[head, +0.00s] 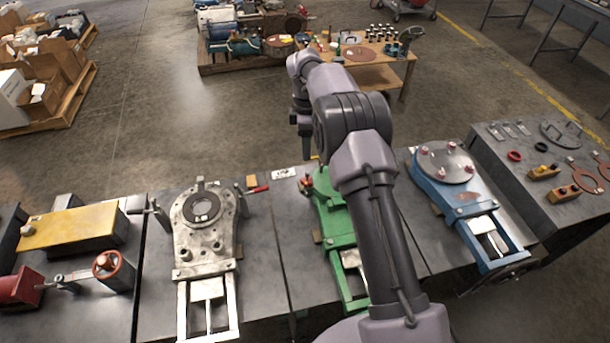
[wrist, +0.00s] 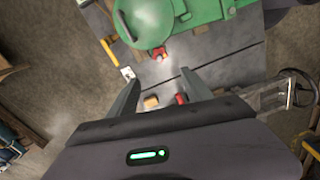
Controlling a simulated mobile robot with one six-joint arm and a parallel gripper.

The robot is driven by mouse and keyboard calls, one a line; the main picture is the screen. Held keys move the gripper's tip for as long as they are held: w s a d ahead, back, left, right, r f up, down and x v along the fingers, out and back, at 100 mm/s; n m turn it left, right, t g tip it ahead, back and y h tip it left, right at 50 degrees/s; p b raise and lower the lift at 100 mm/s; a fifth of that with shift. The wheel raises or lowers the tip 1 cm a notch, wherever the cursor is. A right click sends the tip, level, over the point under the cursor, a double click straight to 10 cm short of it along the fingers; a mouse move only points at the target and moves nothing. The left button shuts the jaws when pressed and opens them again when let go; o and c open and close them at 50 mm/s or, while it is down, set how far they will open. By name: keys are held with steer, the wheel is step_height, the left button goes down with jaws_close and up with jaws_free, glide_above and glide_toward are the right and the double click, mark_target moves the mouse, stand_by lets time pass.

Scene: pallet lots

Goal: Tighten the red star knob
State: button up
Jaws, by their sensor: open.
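A green machine (head: 338,232) stands on the middle table, partly hidden behind my arm. A small red knob (head: 306,184) sits at its left edge; its star shape is too small to make out. In the wrist view the knob (wrist: 160,53) is beside the rim of the round green lid (wrist: 146,22), just beyond my fingertips. My gripper (wrist: 161,77) is open and empty, its two fingers apart with bare grey tabletop between them. In the head view my gripper (head: 305,153) hangs above and behind the knob, apart from it.
A wooden block (head: 252,181) and a red-handled tool (head: 260,189) lie left of the green machine. A grey machine (head: 205,235) stands further left. A blue machine (head: 455,190) with several red knobs stands right. A white card (head: 284,173) lies at the back edge.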

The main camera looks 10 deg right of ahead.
mark_target(306, 173)
step_height(306, 173, down, 16)
steer(key=b, duration=0.5)
steer(key=shift+r+b, duration=0.1)
steer(key=shift+b, duration=0.2)
jaws_close()
